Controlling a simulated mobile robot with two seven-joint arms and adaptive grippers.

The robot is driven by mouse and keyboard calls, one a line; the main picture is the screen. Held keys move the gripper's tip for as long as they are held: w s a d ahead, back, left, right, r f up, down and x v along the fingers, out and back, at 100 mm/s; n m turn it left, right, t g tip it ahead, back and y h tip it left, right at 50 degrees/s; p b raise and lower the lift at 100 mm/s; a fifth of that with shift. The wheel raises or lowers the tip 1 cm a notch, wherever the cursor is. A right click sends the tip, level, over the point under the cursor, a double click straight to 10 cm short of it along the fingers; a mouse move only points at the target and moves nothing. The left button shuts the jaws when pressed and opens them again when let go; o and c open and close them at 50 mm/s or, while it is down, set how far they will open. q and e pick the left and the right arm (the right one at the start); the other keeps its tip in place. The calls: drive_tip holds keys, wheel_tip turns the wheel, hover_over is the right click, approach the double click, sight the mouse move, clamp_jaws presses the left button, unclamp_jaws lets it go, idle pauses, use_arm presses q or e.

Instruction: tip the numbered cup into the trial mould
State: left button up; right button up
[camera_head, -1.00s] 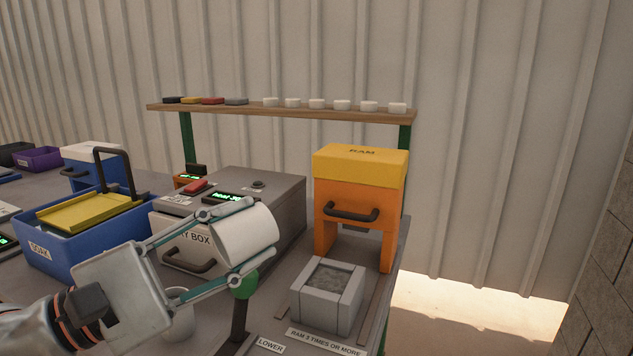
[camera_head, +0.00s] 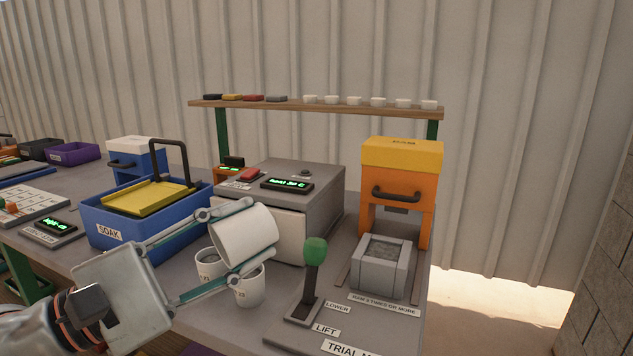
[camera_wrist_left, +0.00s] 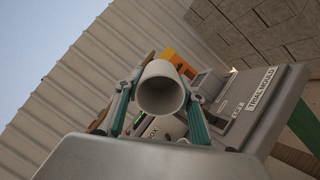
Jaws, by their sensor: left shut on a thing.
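My left gripper (camera_head: 262,228) is shut on a white cup (camera_head: 236,240), held tilted on its side above the bench. In the left wrist view the cup's open mouth (camera_wrist_left: 160,92) faces the camera, and I see only a bare grey inside. No number is readable on it. The trial mould, a grey open-topped box (camera_head: 380,266), stands to the right, under the front of the orange ram. Grey material shows inside it. The cup is apart from the mould, with the green-knobbed lever (camera_head: 315,252) between them in the picture. My right gripper is out of view.
Two white cups, one behind (camera_head: 208,262) and one in front (camera_head: 250,290), stand just below the held cup. The grey dry box (camera_head: 285,195) is behind it. The blue soak bin (camera_head: 125,238) is at left. The orange ram (camera_head: 400,185) rises behind the mould.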

use_arm(q)
drive_tip(key=s+a+f+n+t+y, duration=0.4)
drive_tip(key=a+f+y, duration=0.4)
drive_tip(key=f, duration=0.5)
drive_tip(key=s+a+f+n+t+y, duration=0.2)
drive_tip(key=a+f+n+t+y, duration=0.2)
drive_tip(key=a+f+n+y, duration=0.65)
use_arm(e)
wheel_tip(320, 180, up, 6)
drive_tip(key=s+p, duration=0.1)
drive_tip(key=p, duration=1.2)
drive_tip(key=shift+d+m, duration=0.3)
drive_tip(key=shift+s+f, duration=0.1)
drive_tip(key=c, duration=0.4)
use_arm(q)
drive_tip(key=s+d+r+m+h, duration=0.2)
drive_tip(key=d+r+m, duration=0.1)
drive_tip(key=r, duration=0.5)
drive_tip(key=shift+s+d+r+m+h, duration=0.25)
drive_tip(key=shift+d+m+h, duration=0.1)
drive_tip(key=shift+m, duration=0.2)
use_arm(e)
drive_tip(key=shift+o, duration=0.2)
